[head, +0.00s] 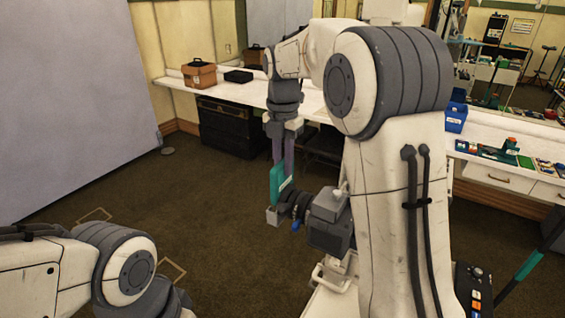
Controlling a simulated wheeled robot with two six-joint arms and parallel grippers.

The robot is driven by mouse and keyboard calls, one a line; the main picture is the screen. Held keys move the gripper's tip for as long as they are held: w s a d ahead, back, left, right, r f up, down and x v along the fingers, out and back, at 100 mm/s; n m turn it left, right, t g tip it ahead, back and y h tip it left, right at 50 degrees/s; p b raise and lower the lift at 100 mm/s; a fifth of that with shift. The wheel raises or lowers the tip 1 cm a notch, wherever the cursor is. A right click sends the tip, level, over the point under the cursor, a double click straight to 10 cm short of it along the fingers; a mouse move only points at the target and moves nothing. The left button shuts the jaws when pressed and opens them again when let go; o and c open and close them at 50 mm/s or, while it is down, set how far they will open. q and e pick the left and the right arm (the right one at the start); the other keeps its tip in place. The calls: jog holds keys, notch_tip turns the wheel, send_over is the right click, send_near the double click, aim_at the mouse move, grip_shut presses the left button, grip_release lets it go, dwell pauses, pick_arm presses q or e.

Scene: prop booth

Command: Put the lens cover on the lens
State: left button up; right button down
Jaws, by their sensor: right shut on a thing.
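My right gripper (279,206) points down in the middle of the head view, left of the big upper arm. It is shut on a small piece, which I take to be the lens cover. The teal and grey parts at its fingertips overlap, so the cover's outline is hard to make out. The lens (298,203) is a dark ribbed cylinder on the left front of a grey boxy device (330,215). The fingertips are close to the lens's front end; I cannot tell whether they touch. My left arm enters at lower left, its gripper out of view.
A long white counter (240,92) runs along the back wall with a brown box (199,74) and a black tray (238,76). A blue bin (456,117) and small parts stand at right. A grey panel (70,100) fills the left. The carpet (215,200) is mostly clear.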

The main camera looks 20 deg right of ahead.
aim_at(283, 175)
jog(key=shift+f+b, duration=0.45)
jog(key=shift+f, duration=0.45)
jog(key=shift+f, duration=0.15)
jog(key=shift+f+b, duration=0.55)
jog(key=shift+f, duration=0.2)
jog(key=c, duration=0.7)
grip_release()
notch_tip(283, 175, up, 7)
jog(key=p, duration=0.7)
jog(key=shift+r, duration=0.1)
